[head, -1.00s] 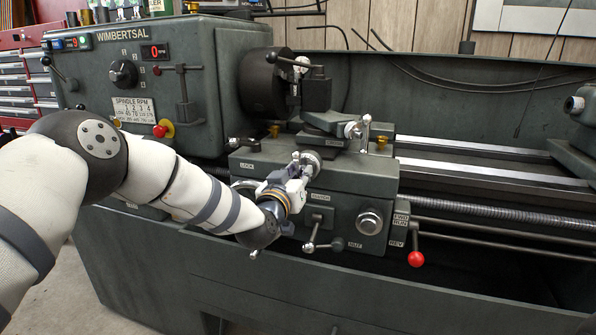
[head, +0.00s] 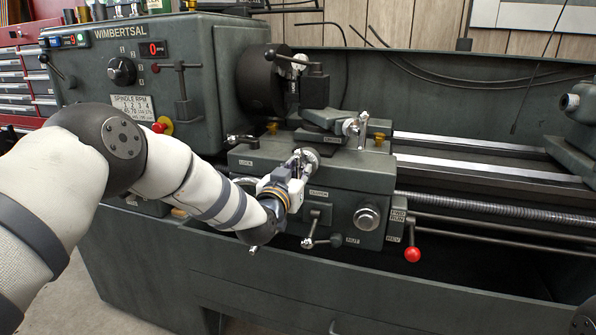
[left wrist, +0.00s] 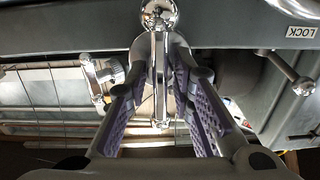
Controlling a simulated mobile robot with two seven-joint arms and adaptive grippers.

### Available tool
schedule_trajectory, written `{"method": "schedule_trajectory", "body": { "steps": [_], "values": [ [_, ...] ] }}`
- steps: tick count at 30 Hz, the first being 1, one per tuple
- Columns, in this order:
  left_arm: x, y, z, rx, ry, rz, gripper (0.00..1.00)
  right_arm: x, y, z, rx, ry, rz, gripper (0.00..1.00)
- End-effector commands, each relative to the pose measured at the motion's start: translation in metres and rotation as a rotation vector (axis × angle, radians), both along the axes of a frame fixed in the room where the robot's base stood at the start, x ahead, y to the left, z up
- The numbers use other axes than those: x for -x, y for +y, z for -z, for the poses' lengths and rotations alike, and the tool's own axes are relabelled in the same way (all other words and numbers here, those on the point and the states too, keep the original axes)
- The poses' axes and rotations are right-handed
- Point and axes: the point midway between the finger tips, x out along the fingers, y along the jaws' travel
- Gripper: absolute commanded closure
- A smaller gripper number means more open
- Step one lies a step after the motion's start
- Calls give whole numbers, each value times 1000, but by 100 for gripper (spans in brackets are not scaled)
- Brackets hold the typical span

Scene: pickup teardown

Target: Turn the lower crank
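The lower crank (head: 307,158) is a chrome crank on the front of the lathe carriage. It lies below the upper crank (head: 351,127). In the left wrist view the lower crank's slim bar (left wrist: 159,75) runs between my left gripper's fingers, with a round chrome end at the top. My left gripper (head: 293,174) is at this crank. Its purple-padded fingers (left wrist: 161,88) stand on either side of the bar, with gaps showing, so it looks open. Contact at the fingertips is hard to tell. My left arm hides part of the carriage. My right gripper is out of view.
A red-knobbed lever (head: 412,254) and a chrome knob (head: 367,217) are to the right of the gripper. A small lever (head: 312,236) sits just below it. The lathe headstock (head: 190,80) stands at the left. Bare bed rails extend right.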

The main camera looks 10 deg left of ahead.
Motion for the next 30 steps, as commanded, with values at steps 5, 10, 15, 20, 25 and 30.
{"method": "schedule_trajectory", "body": {
  "steps": [5, 10, 15, 20, 25, 30],
  "values": [
    [0, 0, 0, 1, 1, 0, 70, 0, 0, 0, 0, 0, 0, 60],
    [2, 0, 0, 1, 1, 0, 70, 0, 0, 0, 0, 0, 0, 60],
    [32, 2, 0, 1, 3, 2, 70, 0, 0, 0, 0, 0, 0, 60],
    [75, 6, 0, 1, 3, 1, 70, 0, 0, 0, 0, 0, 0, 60],
    [109, 9, 1, 1, 2, 0, 70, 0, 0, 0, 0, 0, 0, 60],
    [120, 10, 0, 1, 0, 0, 70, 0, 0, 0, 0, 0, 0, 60]
  ]
}}
